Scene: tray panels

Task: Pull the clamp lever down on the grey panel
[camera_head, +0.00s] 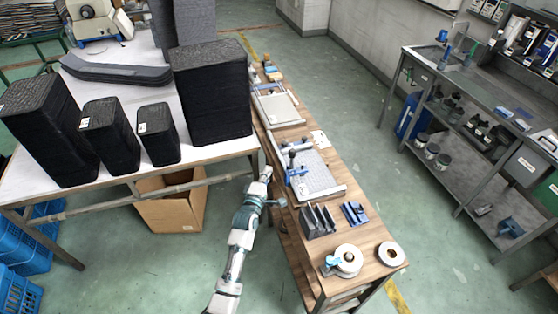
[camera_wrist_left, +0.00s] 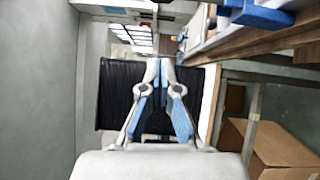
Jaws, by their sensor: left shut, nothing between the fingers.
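A grey panel (camera_head: 318,175) in a light frame lies on the wooden bench, right of my left gripper. A clamp with blue parts (camera_head: 297,171) and a dark upright piece sits at its left edge; which part is the lever is too small to tell. A blue part at the bench edge (camera_wrist_left: 262,14) shows at the upper right of the left wrist view. My left gripper (camera_head: 262,160) is beside the bench's left edge, apart from the clamp. Its fingers (camera_wrist_left: 160,66) are shut and empty. My right gripper is not in view.
A second framed panel (camera_head: 278,107) lies farther back on the bench. Dark upright plates (camera_head: 317,221), a blue fixture (camera_head: 354,213) and a white roll (camera_head: 346,262) are nearer. A white table with black stacks (camera_head: 212,95) stands left, a cardboard box (camera_head: 170,208) below.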

